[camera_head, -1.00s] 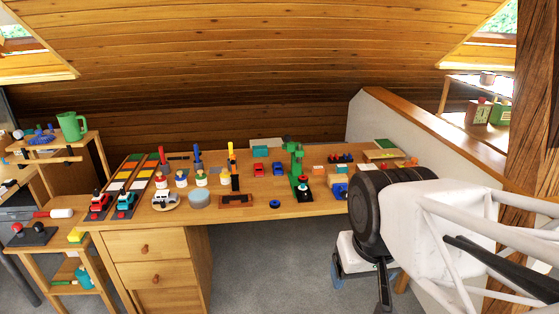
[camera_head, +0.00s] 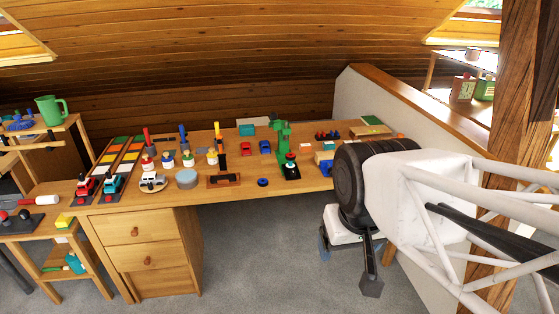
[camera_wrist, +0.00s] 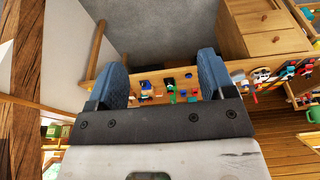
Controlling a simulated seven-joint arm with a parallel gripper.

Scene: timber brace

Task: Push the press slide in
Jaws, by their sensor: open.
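A green press (camera_head: 281,145) stands on the desk right of the middle, upright, with a dark base in front. A small piece with a red top (camera_head: 291,160) sits on that dark part, which may be the slide; I cannot tell how far out it is. The green press also shows small in the wrist view (camera_wrist: 172,97), between my fingers. My gripper (camera_wrist: 160,58) is open and empty, its two blue fingers wide apart. In the head view its blue finger shows low, in front of the desk, apart from the press.
The desk (camera_head: 215,205) also holds toy cars, figures, coloured strips, a grey disc (camera_head: 187,178) and a blue ring (camera_head: 263,182). Drawers (camera_head: 150,245) stand below left. A low wall (camera_head: 385,115) and a timber post (camera_head: 505,110) flank the right. Floor in front is clear.

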